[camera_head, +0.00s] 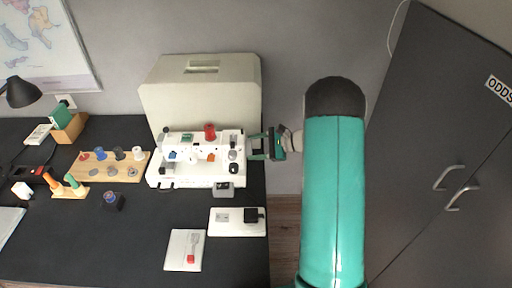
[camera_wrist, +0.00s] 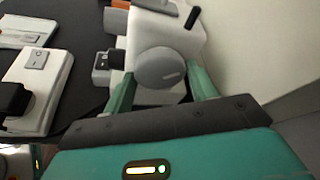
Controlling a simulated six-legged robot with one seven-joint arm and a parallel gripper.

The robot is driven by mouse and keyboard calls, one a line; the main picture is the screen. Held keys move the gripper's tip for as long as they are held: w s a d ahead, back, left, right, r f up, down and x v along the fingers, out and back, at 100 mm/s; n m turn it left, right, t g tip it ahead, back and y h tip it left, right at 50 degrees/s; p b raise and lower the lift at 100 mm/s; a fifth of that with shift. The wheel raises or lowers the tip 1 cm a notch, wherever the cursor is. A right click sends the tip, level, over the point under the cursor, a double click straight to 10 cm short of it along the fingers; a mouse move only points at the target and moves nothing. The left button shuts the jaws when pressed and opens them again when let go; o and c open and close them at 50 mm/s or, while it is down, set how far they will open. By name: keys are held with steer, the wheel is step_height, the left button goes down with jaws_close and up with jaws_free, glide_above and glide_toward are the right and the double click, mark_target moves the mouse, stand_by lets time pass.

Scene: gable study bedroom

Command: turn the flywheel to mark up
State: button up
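The sewing machine (camera_head: 200,155) is white and stands on the dark desk in the head view. Its flywheel (camera_wrist: 160,67) is a round grey disc at the machine's end in the wrist view. A small pale mark shows on its face, right of and below centre. My gripper (camera_head: 252,146) is at the machine's right end. In the wrist view its two green fingers (camera_wrist: 160,72) stand wide apart, one on each side of the flywheel, with the tips close to its rim. Whether they touch the rim is unclear. The flywheel is hidden in the head view.
A cream case (camera_head: 200,92) stands behind the machine. A wooden spool rack (camera_head: 112,165) is at the left. A dark cabinet (camera_head: 440,150) stands at the right.

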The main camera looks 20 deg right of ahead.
steer(key=c, duration=0.4)
steer(key=n+t, duration=0.1)
steer(key=n, duration=0.1)
steer(key=n+t, duration=0.1)
steer(key=n, duration=0.1)
steer(key=n+t, duration=0.2)
steer(key=n, duration=0.1)
steer(key=shift+s+f, duration=0.25)
steer(key=shift+f, duration=0.1)
steer(key=shift+n+y, duration=0.3)
stand_by(0.4)
steer(key=o, duration=1)
